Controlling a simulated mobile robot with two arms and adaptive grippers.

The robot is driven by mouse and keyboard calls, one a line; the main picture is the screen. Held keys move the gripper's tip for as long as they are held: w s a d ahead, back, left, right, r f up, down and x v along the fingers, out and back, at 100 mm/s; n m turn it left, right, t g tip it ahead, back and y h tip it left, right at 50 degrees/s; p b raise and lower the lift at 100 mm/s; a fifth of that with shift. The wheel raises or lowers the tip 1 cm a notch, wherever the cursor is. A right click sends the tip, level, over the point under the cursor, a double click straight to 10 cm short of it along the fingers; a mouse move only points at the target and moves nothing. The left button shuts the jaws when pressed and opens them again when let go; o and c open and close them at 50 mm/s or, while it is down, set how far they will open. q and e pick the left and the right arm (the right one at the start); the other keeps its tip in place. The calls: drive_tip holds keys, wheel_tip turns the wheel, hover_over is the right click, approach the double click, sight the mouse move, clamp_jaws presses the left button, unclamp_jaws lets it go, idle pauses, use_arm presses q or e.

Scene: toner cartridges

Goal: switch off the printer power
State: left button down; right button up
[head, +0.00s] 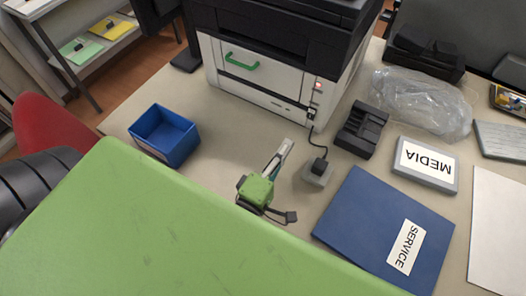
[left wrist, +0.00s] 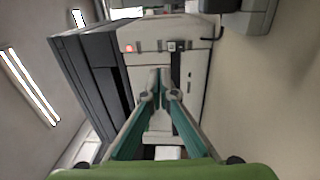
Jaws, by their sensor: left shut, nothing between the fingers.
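The printer (head: 265,80) stands at the back of the desk, with a dark top, a white front and a green handle. A red light (head: 318,86) glows at the right of its front, and a small black-and-white switch (head: 312,113) sits below it. My left gripper (head: 287,146) is shut and empty, in front of the printer and short of its front face. In the left wrist view, its fingers (left wrist: 160,85) meet over the printer's front, near the red light (left wrist: 129,48) and the switch (left wrist: 176,46). My right gripper is not in view.
A blue bin (head: 165,135) stands left. A cable runs from the printer to a small grey block with a black plug (head: 319,168). A black tray (head: 361,130), a MEDIA box (head: 426,165), a plastic bag (head: 425,100) and a blue SERVICE folder (head: 375,225) lie right.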

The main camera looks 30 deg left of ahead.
use_arm(q)
drive_tip(key=s+r+b, duration=0.1)
drive_tip(key=s, duration=1)
drive_tip(key=shift+a+r, duration=0.15)
drive_tip(key=shift+a, duration=0.05)
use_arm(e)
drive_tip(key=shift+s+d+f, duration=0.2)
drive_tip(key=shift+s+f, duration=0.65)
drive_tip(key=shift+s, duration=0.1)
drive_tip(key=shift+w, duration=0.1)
